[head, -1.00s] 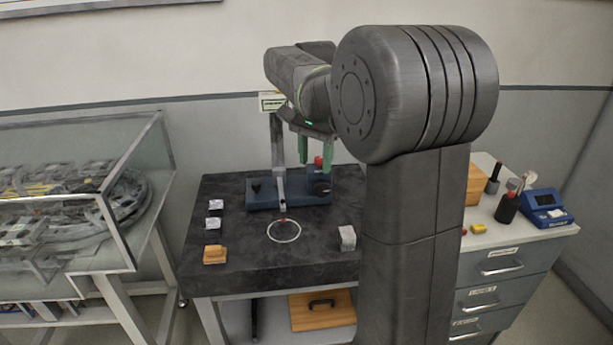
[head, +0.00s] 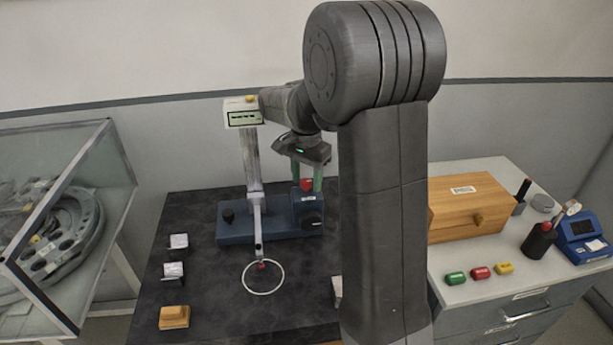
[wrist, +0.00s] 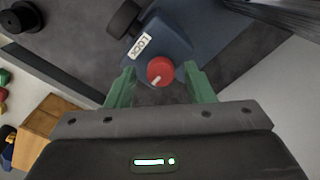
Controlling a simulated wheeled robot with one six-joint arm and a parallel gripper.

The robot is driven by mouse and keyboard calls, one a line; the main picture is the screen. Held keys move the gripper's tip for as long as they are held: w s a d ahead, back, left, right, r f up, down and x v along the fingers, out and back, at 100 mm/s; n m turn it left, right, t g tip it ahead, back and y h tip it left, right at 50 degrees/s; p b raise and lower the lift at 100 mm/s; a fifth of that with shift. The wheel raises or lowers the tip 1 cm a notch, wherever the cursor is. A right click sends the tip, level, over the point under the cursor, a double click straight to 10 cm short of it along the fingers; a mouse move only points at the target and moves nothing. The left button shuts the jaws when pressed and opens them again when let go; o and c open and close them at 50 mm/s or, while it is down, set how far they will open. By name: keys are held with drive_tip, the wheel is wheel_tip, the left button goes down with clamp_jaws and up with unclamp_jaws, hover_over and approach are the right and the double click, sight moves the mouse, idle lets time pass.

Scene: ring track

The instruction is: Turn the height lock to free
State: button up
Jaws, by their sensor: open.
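The height lock is a round red knob with a white mark (wrist: 160,72), on a blue instrument base (head: 268,233). A white label reading LOCK (wrist: 140,46) is beside it in the wrist view. The white mark points toward the lower left of that view, toward my gripper. My gripper (wrist: 162,84) is open, with its green fingers on either side of the red knob and visible gaps. In the head view the red knob (head: 306,185) shows between the fingers of my gripper (head: 306,173). I cannot tell whether the fingertips reach knob depth.
The instrument's column carries a display (head: 243,117) and a probe arm above a white ring (head: 263,277) on the dark table. Blocks stand at the table's left. A wooden box (head: 468,208) and small coloured pieces are on the right cabinet. A glass case (head: 60,215) is at left.

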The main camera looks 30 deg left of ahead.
drive_tip(key=c, duration=1)
drive_tip(key=n+p, duration=0.1)
drive_tip(key=n, duration=0.3)
drive_tip(key=shift+r+n, duration=0.1)
drive_tip(key=shift+n, duration=0.2)
drive_tip(key=n+p, duration=0.1)
drive_tip(key=n, duration=0.3)
drive_tip(key=shift+a+n, duration=0.1)
drive_tip(key=shift+n, duration=0.2)
drive_tip(key=n+p, duration=0.1)
drive_tip(key=n, duration=0.3)
drive_tip(key=shift+n, duration=2.4)
